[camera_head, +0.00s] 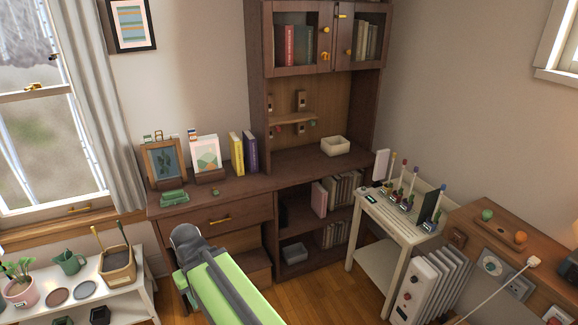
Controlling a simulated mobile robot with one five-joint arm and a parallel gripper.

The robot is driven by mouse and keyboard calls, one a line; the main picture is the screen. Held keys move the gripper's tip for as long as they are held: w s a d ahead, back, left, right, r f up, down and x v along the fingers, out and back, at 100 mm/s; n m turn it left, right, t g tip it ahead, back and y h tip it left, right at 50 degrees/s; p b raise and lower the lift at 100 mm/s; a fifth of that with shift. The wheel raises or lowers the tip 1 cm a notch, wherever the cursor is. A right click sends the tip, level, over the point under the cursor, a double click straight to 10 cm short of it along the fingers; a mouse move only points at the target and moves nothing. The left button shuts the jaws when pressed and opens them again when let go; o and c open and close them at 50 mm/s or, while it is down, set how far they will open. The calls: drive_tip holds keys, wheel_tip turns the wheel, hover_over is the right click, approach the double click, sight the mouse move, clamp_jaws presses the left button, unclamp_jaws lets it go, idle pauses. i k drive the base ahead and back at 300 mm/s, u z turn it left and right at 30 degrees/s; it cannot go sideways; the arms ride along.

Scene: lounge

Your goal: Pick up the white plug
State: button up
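The white plug (535,262) is at the far right of the head view, at the wooden unit's panel beside the socket plates. A pale cord runs from it down to the left. I cannot tell whether it sits in a socket or lies loose. My green and grey arm reaches up from the bottom middle, well to the left of the plug. No gripper fingers show, so I cannot see whether the gripper is open or holds anything.
A wooden unit (468,222) with socket plates (492,264) stands at the right. Left of it are a white radiator (437,285) and a cream side table (398,228) with small items. A brown desk (235,196) lines the back wall. Wooden floor (335,290) is open between.

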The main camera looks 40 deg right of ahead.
sight(535, 261)
drive_tip(key=z, duration=2.3)
drive_tip(key=k, duration=0.55)
drive_tip(key=z, duration=0.7)
drive_tip(key=i, duration=0.45)
drive_tip(key=u, duration=0.05)
